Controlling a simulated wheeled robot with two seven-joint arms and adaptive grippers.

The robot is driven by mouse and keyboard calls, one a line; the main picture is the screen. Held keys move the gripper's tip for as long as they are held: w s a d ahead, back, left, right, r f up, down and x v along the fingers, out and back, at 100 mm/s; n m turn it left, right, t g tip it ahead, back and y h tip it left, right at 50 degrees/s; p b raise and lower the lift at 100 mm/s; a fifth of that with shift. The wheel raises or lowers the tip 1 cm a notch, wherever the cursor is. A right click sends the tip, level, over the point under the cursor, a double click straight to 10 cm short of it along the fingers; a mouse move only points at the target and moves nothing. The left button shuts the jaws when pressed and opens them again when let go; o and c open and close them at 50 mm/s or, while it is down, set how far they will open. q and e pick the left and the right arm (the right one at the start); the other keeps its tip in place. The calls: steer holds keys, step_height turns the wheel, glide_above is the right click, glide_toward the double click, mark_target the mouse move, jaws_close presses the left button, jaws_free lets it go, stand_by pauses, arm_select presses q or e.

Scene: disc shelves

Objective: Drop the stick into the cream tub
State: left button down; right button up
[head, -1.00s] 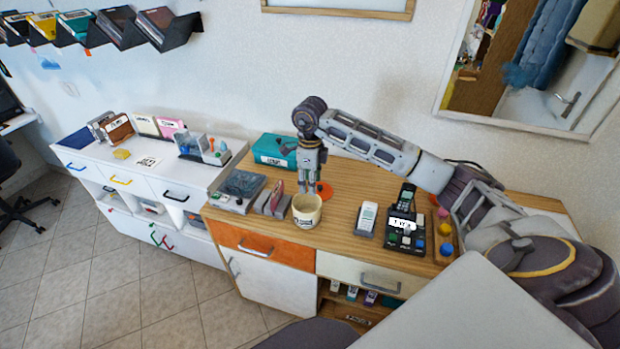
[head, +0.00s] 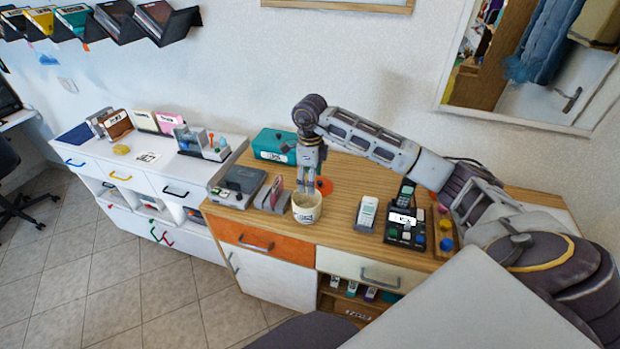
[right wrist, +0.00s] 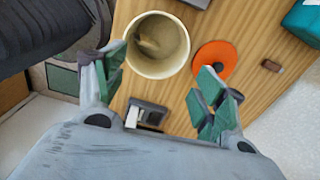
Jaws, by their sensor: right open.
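The cream tub (head: 306,212) stands upright near the front edge of the wooden cabinet top. It also shows in the right wrist view (right wrist: 157,68). A tan, elongated piece (right wrist: 149,46) lies inside it, partly in shadow; it may be the stick, but I cannot tell for sure. My right gripper (head: 308,188) is just above and behind the tub's rim in the head view. In the right wrist view its green-padded fingers (right wrist: 160,88) are wide apart with nothing held between them. My left gripper is not in view.
An orange disc (right wrist: 206,52) lies close beside the tub, with a small brown block (right wrist: 272,65) farther off. A teal box (head: 273,146) stands behind, a grey device (head: 238,184) to the left.

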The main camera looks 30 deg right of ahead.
steer(key=shift+r, duration=0.15)
step_height(320, 180, up, 12)
stand_by(0.7)
stand_by(0.9)
